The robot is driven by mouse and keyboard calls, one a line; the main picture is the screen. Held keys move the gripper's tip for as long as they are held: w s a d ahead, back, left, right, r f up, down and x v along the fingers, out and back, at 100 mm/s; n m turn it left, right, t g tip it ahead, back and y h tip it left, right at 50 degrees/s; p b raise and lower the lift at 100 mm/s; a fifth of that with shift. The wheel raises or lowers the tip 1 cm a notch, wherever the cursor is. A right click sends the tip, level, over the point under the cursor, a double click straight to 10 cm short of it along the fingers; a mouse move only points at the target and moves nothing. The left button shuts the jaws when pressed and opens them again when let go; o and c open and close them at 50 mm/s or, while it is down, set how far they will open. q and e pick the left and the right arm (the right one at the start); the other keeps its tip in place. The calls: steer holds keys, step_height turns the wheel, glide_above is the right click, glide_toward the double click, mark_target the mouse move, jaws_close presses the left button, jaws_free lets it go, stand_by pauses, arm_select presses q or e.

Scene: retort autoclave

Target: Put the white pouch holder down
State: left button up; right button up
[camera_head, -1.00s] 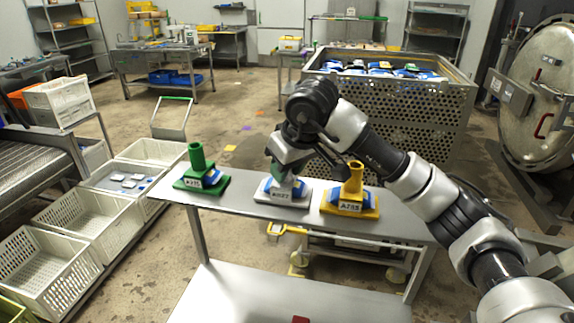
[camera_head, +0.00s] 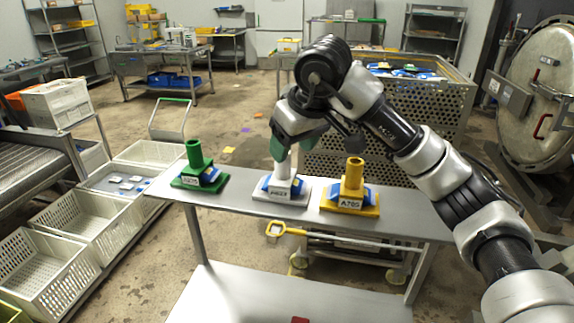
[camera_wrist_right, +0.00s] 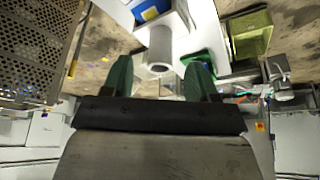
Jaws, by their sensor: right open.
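The white pouch holder (camera_head: 283,196) stands upright on the steel table between a green holder (camera_head: 197,172) and a yellow holder (camera_head: 351,192). A blue pouch shows on its base behind a label. My right gripper (camera_head: 298,147) is above its post, open and empty. In the right wrist view, the green fingers of the right gripper (camera_wrist_right: 160,76) are spread, and the white holder's post (camera_wrist_right: 160,48) shows beyond their tips, apart from them. My left gripper is not in view.
The steel table (camera_head: 240,195) has a lower shelf. White crates (camera_head: 100,215) stand at left. A perforated metal bin (camera_head: 430,110) with pouches stands behind the table, and a round autoclave door (camera_head: 540,95) is at right. A yellow-handled cart is behind the table.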

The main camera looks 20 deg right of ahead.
steer(key=v, duration=0.6)
steer(key=shift+r+b, duration=0.2)
steer(key=shift+b, duration=0.25)
